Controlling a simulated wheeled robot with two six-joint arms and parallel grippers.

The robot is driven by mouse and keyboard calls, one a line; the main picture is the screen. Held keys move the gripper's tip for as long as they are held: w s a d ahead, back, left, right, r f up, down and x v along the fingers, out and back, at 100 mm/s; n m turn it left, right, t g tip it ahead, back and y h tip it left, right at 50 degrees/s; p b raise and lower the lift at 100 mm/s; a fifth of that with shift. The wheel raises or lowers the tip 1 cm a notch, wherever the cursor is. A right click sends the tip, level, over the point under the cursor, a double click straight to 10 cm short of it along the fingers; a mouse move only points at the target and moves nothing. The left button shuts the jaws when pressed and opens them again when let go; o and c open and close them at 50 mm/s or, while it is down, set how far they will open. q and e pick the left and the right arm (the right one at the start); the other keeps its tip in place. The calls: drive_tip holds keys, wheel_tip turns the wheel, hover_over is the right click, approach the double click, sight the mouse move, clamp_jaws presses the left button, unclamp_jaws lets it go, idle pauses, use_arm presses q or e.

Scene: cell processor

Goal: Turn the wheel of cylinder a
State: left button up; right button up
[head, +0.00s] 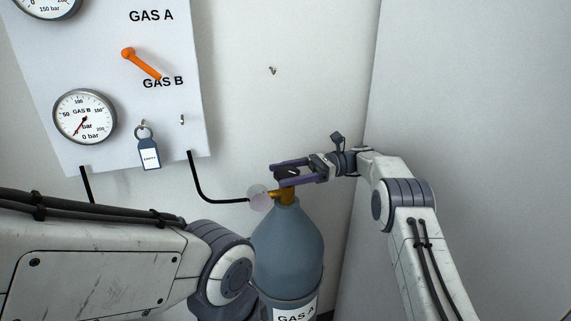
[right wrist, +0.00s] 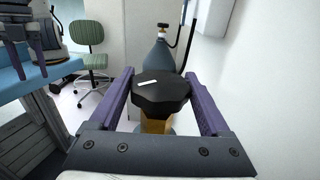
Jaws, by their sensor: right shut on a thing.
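Cylinder a (head: 287,245) is a grey-blue gas bottle with a "GAS A" label and a brass valve (head: 282,195) on top. Its black wheel (head: 287,172) sits above the valve, partly hidden by my gripper in the head view. The right wrist view shows the wheel (right wrist: 161,92) as a dark knob with a white mark, between two purple fingers. My right gripper (head: 289,173) comes in from the right and is shut on the wheel. My left arm crosses the lower left of the head view, but its gripper does not show.
A gas panel (head: 110,120) hangs at the left, with an orange lever (head: 140,63), a gauge (head: 84,116) and a tagged key (head: 148,150). A black hose (head: 205,192) runs towards the valve. A wall stands close at the right. Another cylinder (right wrist: 159,58) and a green chair (right wrist: 88,42) stand farther off.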

drive_tip(key=shift+f, duration=0.1)
idle(0.3)
drive_tip(key=o, duration=1.2)
